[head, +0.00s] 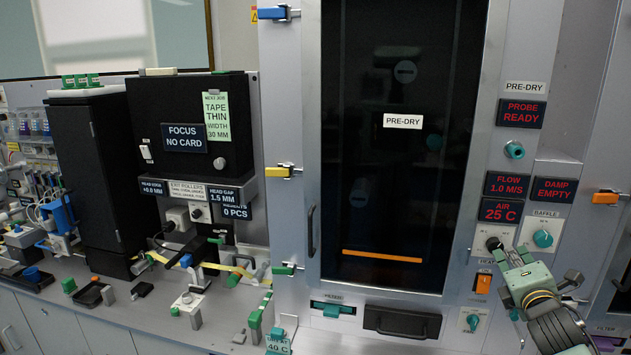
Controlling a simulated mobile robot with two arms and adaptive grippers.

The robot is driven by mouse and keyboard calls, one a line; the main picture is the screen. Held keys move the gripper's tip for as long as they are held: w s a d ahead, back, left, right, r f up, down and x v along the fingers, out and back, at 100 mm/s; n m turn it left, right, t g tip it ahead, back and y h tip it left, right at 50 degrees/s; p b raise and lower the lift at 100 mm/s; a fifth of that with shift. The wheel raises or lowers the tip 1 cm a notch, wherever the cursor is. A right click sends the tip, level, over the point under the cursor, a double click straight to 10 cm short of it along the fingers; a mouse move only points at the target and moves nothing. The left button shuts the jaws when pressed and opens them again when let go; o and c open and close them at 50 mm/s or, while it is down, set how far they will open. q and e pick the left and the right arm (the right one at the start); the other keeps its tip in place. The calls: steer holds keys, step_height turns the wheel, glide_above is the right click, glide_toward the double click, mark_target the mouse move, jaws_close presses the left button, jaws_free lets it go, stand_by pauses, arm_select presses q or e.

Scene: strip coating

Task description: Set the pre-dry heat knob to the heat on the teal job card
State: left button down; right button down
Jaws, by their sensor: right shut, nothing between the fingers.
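The dark heat knob (493,243) sits on a pale plate on the pre-dry cabinet's right-hand post, below the red-lettered air display (501,210), which reads AIR 25 C. My right gripper (510,257) is shut and empty, its fingertips just below and right of the knob. I cannot tell whether they touch it. The gripper covers part of the plate, so the scale and pointer are not readable. My left gripper is not in view.
A teal baffle knob (543,239) stands just right of the gripper. An orange switch (483,284) and a lower teal knob (473,322) sit below. The dark glass door (390,160) with its handle (311,232) is to the left. A green job card (217,116) hangs far left.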

stand_by(0.4)
steer(key=p+v, duration=0.1)
steer(key=v, duration=0.2)
steer(key=p+v, duration=0.1)
steer(key=v, duration=0.2)
steer(key=shift+d+r, duration=0.1)
steer(key=shift+d, duration=0.15)
